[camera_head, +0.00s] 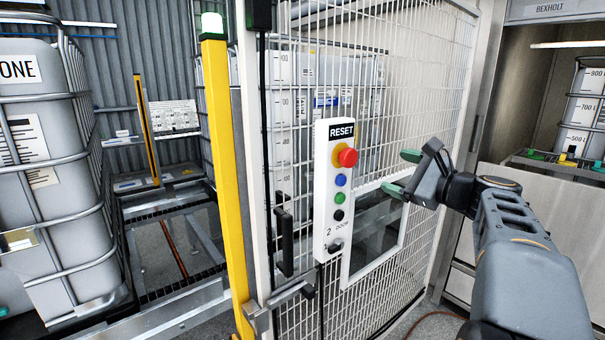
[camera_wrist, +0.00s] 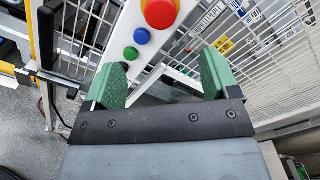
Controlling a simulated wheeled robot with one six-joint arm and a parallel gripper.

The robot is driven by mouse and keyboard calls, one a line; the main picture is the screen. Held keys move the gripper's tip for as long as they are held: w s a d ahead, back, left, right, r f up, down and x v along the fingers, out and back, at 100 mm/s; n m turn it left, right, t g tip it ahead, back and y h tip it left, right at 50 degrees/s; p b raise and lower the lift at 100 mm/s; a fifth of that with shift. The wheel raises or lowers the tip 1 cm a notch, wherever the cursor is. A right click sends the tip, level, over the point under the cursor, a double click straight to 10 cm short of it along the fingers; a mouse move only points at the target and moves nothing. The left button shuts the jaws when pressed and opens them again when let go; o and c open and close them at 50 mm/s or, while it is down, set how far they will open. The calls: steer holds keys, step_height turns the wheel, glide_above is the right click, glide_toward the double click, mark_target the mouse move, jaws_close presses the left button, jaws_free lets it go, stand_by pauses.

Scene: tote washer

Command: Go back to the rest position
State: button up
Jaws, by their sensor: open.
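My gripper (camera_head: 402,173) is open and empty, with green fingertips. In the head view it is to the right of the white control panel (camera_head: 321,225) on the mesh fence. In the wrist view the two green pads of my gripper (camera_wrist: 162,80) stand apart, with the panel beyond them. The panel carries a red button (camera_head: 348,157), a blue button (camera_head: 341,180), a green button (camera_head: 340,198), a black button and a switch at the bottom. I cannot tell the exact gap between my fingertips and the panel.
The mesh fence (camera_head: 290,180) with a black door handle (camera_head: 285,243) stands ahead. A yellow post (camera_head: 224,190) with a lit green lamp (camera_head: 212,23) is left of it. A caged tank (camera_head: 50,170) fills the left. Another tank (camera_head: 583,110) stands in a bay at right.

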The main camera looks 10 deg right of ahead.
steer(key=s+a+f+n+g+h, duration=0.1)
steer(key=s+f+n+g+h, duration=0.2)
steer(key=f, duration=0.5)
steer(key=s+a+f+n+g, duration=0.15)
steer(key=f+n+g, duration=0.25)
steer(key=f, duration=0.5)
steer(key=s+a+f+n+g+h, duration=0.4)
steer(key=s+a+f+n, duration=0.7)
steer(key=a+n, duration=0.4)
steer(key=shift+s+g, duration=0.3)
steer(key=shift+g, duration=0.3)
steer(key=shift+a, duration=0.15)
stand_by(1.3)
